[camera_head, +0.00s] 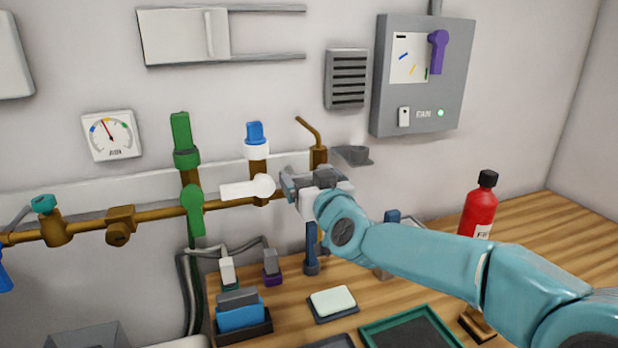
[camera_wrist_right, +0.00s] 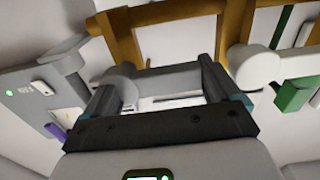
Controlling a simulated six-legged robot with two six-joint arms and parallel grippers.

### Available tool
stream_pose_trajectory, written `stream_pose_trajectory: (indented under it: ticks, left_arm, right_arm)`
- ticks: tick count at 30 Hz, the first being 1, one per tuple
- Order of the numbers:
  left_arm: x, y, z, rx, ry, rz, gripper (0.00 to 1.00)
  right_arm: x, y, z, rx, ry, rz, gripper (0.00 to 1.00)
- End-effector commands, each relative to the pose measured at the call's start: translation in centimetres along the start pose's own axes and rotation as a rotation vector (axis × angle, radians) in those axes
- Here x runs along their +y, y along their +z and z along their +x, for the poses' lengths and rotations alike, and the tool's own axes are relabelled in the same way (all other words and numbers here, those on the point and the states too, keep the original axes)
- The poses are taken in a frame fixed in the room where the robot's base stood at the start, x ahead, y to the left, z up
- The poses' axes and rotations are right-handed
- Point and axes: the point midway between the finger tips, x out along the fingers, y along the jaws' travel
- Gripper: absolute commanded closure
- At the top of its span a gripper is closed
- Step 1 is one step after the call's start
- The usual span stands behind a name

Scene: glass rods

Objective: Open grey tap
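My right gripper (camera_head: 318,183) is at the brown pipework, just right of the white tap lever (camera_head: 245,188). In the right wrist view my right gripper (camera_wrist_right: 165,92) has its fingers wide apart. The grey tap (camera_wrist_right: 165,80) shows there as a round hub at left with a bar running right across the gap between the fingers. I cannot tell whether a finger touches it. In the head view my gripper mostly hides the grey tap. My left gripper is not in view.
Green levers (camera_head: 193,210) and a blue-topped valve (camera_head: 255,140) lie left of my gripper. A grey wall bracket (camera_head: 352,155) is close behind it. A red bottle (camera_head: 480,208) stands at right. Below are a soap-like block (camera_head: 332,300) and a green-rimmed tray (camera_head: 368,338).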

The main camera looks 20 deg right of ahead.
Motion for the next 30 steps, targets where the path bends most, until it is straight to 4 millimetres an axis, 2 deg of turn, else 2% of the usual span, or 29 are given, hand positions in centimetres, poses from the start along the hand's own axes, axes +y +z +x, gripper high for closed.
stream_pose_trajectory:
  ticks: [4,9,13,20,21,30]
  left_arm:
    - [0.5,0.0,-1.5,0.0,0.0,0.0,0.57]
    - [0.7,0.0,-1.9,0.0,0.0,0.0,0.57]
    - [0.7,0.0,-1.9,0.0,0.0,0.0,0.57]
    - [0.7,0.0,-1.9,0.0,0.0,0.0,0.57]
    - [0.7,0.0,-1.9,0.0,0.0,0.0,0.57]
    - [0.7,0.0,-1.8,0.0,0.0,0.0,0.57]
  right_arm:
    - [0.0,0.5,0.0,-0.004,-0.001,-0.186,0.65]
    - [0.2,1.6,0.0,-0.002,0.0,-0.411,0.65]
    - [0.3,1.8,0.0,0.0,0.0,-0.466,0.65]
    - [0.3,1.8,0.0,0.001,0.0,-0.465,0.65]
    - [0.3,1.8,0.0,0.001,0.0,-0.464,0.0]
    - [0.3,1.8,-0.4,0.0,0.0,-0.463,0.0]
